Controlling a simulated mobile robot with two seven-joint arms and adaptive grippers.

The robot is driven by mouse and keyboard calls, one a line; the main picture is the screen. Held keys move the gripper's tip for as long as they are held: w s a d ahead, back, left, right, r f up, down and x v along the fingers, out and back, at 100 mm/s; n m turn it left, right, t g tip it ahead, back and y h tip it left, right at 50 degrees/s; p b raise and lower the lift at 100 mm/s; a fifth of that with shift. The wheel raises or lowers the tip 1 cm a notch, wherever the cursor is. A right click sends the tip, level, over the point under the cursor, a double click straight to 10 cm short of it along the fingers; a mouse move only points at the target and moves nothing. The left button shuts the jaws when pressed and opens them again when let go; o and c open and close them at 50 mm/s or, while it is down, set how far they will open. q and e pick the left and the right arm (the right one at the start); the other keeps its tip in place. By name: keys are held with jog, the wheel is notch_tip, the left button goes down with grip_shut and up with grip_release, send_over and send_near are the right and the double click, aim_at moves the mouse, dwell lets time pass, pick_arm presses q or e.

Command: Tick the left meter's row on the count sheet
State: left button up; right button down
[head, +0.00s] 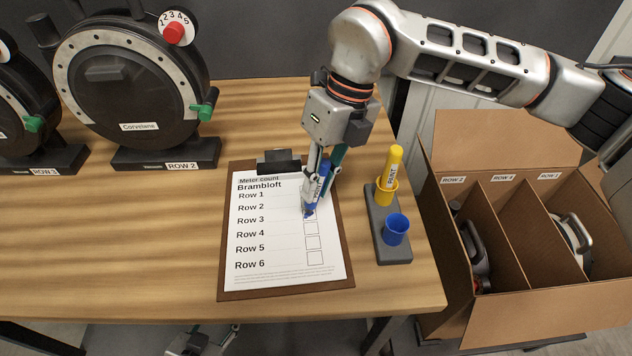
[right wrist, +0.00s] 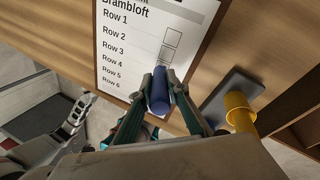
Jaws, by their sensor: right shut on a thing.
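The left meter (head: 12,100) is cut off by the left edge; its base plate reads ROW 3. The count sheet (head: 270,235) lies on a brown clipboard (head: 228,285), headed Brambloft, with Row 1 to Row 6 and a column of boxes. My right gripper (head: 318,180) is shut on a blue marker (head: 317,186), also seen in the right wrist view (right wrist: 160,92). The marker's tip is down at the Row 3 box; I cannot tell whether it touches or has left a mark. The upper boxes are partly hidden. My left gripper (head: 212,343) is low, below the table edge.
A second meter (head: 130,85) labelled ROW 2 stands right of it. A grey holder (head: 391,240) has a yellow marker (head: 391,170) and an empty-looking blue cup (head: 395,229). A divided cardboard box (head: 520,320) stands at right. The table's left front is clear.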

aim_at(323, 161)
pick_arm(q)
jog(key=shift+w+r, duration=0.2)
jog(key=shift+r, duration=0.3)
pick_arm(e)
jog(key=shift+w+d, duration=0.45)
jog(key=shift+d, duration=0.2)
pick_arm(q)
jog(key=shift+p, duration=0.35)
pick_arm(e)
jog(key=shift+r, duration=0.1)
jog(key=shift+r+p, duration=1.7)
jog(key=shift+r, duration=1.3)
pick_arm(q)
jog(key=shift+t, duration=0.3)
jog(key=r, duration=0.2)
jog(key=w+r, duration=0.1)
jog(key=r, duration=0.1)
jog(key=shift+w+r, duration=0.15)
jog(key=shift+r, duration=0.25)
jog(key=shift+f, duration=0.15)
pick_arm(e)
jog(key=shift+f, duration=0.1)
